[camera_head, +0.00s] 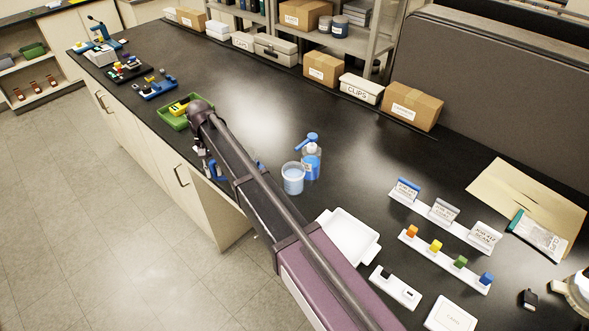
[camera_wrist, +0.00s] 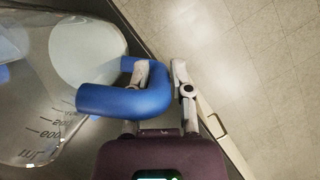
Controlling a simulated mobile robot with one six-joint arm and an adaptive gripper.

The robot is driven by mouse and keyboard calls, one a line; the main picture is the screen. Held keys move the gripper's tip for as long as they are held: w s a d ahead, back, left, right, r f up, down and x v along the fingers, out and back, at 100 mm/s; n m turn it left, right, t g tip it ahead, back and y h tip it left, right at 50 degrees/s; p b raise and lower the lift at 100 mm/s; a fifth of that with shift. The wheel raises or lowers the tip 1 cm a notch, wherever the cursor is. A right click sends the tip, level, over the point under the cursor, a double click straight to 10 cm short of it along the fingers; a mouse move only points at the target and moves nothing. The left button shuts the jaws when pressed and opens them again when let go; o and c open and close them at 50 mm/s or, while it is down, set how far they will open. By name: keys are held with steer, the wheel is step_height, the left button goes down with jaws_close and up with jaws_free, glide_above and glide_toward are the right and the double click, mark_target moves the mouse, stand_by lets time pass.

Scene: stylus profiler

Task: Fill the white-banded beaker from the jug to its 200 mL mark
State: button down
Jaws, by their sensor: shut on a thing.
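My gripper (camera_wrist: 160,78) is shut on the blue handle (camera_wrist: 122,100) of a clear jug (camera_wrist: 30,105), with one finger inside the handle loop and one outside. The jug's printed marks show at the left of the wrist view. A pale round patch lies behind its wall; I cannot tell whether it is liquid. In the head view my gripper (camera_head: 204,156) is at the bench's front edge, and my arm hides most of the jug. A clear beaker (camera_head: 292,179) with pale bluish contents stands upright on the bench, right of my arm. I cannot make out a white band or its marks.
A blue-topped bottle (camera_head: 312,160) stands close behind the beaker. A white tray (camera_head: 348,236) lies nearer, beside my arm. A green tray (camera_head: 173,119) with yellow items is beyond my gripper. Labelled racks (camera_head: 444,212) stand at the right. The bench middle behind the bottle is clear.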

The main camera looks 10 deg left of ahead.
mark_target(212, 165)
steer(key=shift+r+p, duration=2.15)
steer(key=shift+r, duration=0.2)
